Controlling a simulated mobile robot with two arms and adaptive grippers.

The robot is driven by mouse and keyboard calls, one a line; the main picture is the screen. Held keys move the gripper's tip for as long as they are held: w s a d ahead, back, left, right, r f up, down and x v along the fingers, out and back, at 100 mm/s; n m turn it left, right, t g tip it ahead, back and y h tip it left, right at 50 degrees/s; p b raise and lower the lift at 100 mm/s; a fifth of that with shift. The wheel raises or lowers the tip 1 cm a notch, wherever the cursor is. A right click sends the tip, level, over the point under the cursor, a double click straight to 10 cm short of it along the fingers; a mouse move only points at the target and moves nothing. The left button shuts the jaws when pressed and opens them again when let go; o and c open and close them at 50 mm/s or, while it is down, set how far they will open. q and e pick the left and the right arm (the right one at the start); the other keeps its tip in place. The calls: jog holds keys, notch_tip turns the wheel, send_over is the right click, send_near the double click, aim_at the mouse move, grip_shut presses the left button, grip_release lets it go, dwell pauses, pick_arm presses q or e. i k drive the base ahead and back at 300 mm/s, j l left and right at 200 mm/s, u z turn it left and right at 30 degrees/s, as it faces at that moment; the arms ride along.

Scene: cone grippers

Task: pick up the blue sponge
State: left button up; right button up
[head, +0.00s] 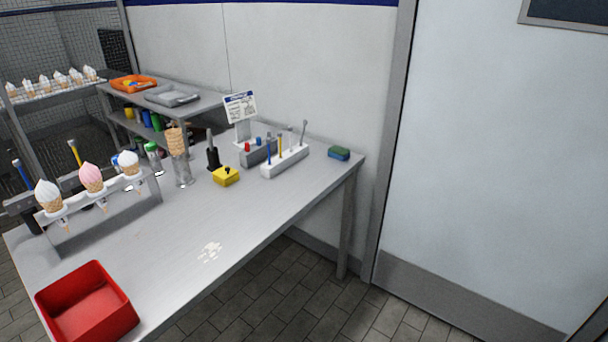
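The blue sponge (339,153) lies flat on the steel table (185,240), near its far right corner. Neither of my grippers can be made out in the head view.
Left of the sponge stand a white holder (285,163) with upright tools, a yellow block (226,176) and a sign (240,107). A cone stand (105,213) and a red bin (87,303) are at left. A pale spill (210,251) marks the table.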

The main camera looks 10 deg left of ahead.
aim_at(338, 153)
jog(key=i+l, duration=0.25)
jog(key=i, duration=0.2)
jog(key=i+l+z, duration=0.1)
jog(key=i+l, duration=0.15)
jog(key=i, duration=0.2)
jog(key=i+l, duration=0.2)
jog(key=i, duration=0.25)
jog(key=l+z, duration=0.05)
